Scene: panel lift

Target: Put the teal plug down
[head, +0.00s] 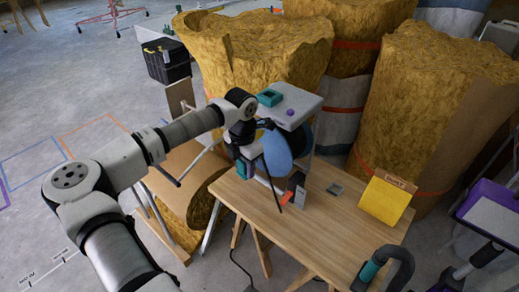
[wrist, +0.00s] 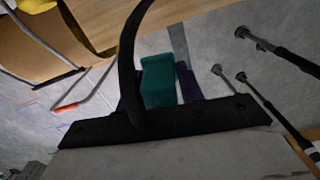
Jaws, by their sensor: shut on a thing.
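The teal plug (wrist: 157,82) is a block between the dark fingers of my gripper (wrist: 160,90) in the wrist view. My gripper (head: 243,160) is shut on it. In the head view the plug (head: 242,169) shows as a small teal patch below my wrist, above the back left corner of the wooden table (head: 262,207). I cannot tell how high it hangs. A black curved band crosses in front of part of the wrist view and hides some of the gripper.
A pale stand (head: 300,100) with a teal box (head: 270,97) and a purple knob (head: 288,112) is behind my gripper. The table's front middle is clear.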

